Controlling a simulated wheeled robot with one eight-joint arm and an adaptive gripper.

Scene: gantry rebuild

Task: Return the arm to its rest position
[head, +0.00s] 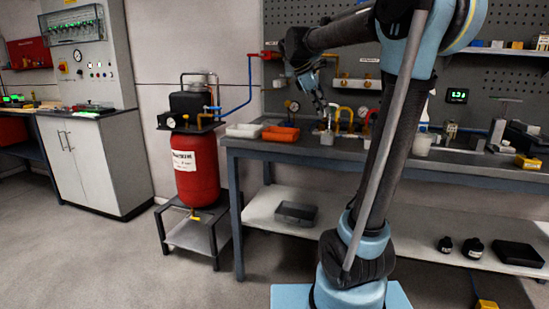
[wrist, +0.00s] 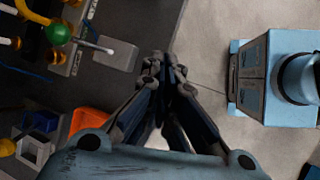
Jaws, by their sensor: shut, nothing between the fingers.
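My arm rises from its light blue base in the head view and bends over the workbench (head: 262,146). My gripper (head: 322,110) hangs above the left part of the bench, close to the pipe fittings there. In the wrist view my gripper (wrist: 163,60) has its dark fingers together, with nothing between them. It is apart from the bench top, with the bench edge and the floor below it in that view.
An orange tray (head: 281,134) and a white tray (head: 243,131) lie at the bench's left end. Red and yellow bent pipes (head: 345,116) stand by my gripper. A red tank (head: 196,168) stands left of the bench. Floor at the left is clear.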

